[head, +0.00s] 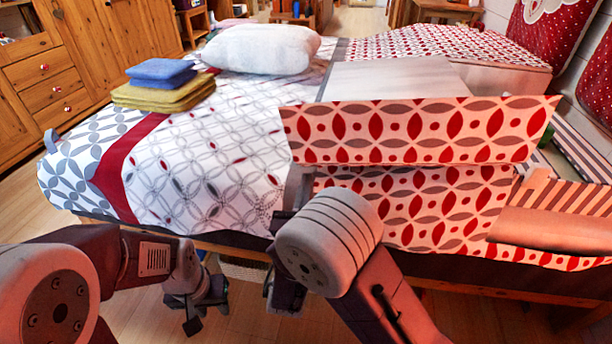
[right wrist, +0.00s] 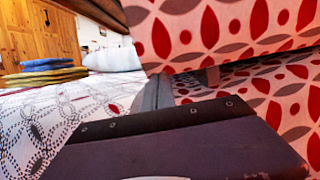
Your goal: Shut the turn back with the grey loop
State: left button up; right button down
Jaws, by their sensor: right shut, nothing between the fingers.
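A red, grey and white patterned flap (head: 420,132) of the bedding stands raised and tilted across the bed's right half. A small grey loop (head: 52,140) sticks up at the bed's left corner. My right gripper (head: 296,186) is shut and empty at the flap's lower left corner, partly hidden by my own wrist. In the right wrist view its grey fingers (right wrist: 156,94) are close to the flap (right wrist: 220,30); I cannot tell whether they touch it. My left gripper (head: 200,305) hangs low in front of the bed, away from the bedding; its finger gap is unclear.
Folded blue and yellow cloths (head: 163,84) and a white pillow (head: 262,48) lie on the bed. A striped cloth (head: 570,195) lies at the right. Wooden cupboards (head: 45,75) stand at the left. The patterned white cover (head: 215,150) is clear in the middle.

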pick_arm(q)
jog(key=shift+r, duration=0.15)
pick_arm(e)
jog(key=shift+r, duration=0.25)
